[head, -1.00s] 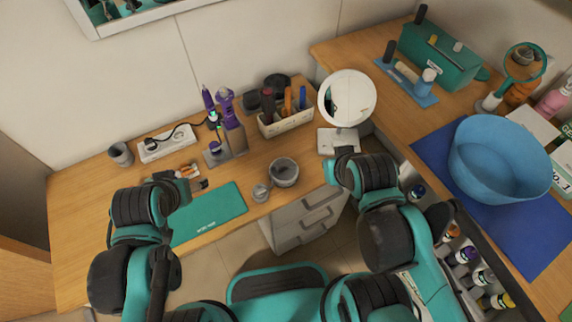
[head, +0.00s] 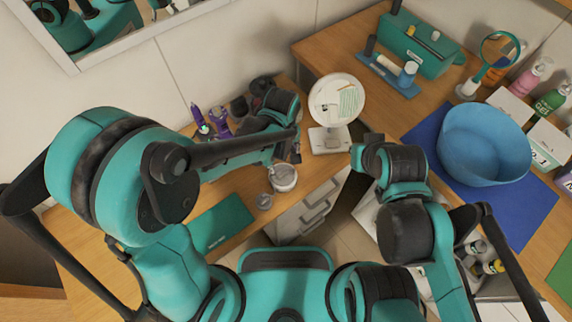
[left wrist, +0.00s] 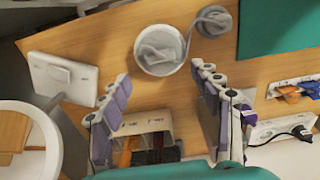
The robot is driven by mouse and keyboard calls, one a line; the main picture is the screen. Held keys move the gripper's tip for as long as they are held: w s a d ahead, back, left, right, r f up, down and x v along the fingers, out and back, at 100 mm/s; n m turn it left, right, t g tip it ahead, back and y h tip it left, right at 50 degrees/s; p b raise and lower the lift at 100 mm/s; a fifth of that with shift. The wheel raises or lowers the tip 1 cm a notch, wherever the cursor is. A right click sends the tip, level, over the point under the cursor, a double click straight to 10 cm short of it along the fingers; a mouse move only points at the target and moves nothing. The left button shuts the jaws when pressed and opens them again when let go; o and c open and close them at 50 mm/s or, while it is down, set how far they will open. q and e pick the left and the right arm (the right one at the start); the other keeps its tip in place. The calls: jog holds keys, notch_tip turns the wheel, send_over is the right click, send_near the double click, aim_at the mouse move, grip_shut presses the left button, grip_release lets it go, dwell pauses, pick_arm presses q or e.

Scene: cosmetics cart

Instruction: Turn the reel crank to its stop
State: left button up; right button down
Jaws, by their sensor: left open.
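A round white container (head: 283,177) with a grey curved piece on top stands near the desk's front edge; it also shows in the left wrist view (left wrist: 178,65). A smaller grey round piece (head: 264,201) with a curved arm sits beside it, also in the left wrist view (left wrist: 213,28). I cannot tell whether either is the reel with its crank. My left gripper (left wrist: 160,112) is open and empty, its fingers spread in front of the organizer box and below the container in that view.
A white round mirror (head: 332,100) stands right of the container. An organizer box (left wrist: 150,127) lies beyond my left fingers. A green mat (head: 222,226) lies at the left front. A blue basin (head: 485,148) is on the right counter.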

aim_at(283, 171)
pick_arm(q)
notch_tip(283, 171, down, 7)
jog(key=b, duration=0.2)
jog(key=shift+f+b, duration=0.15)
jog(key=shift+b, duration=0.2)
jog(key=c, duration=1.2)
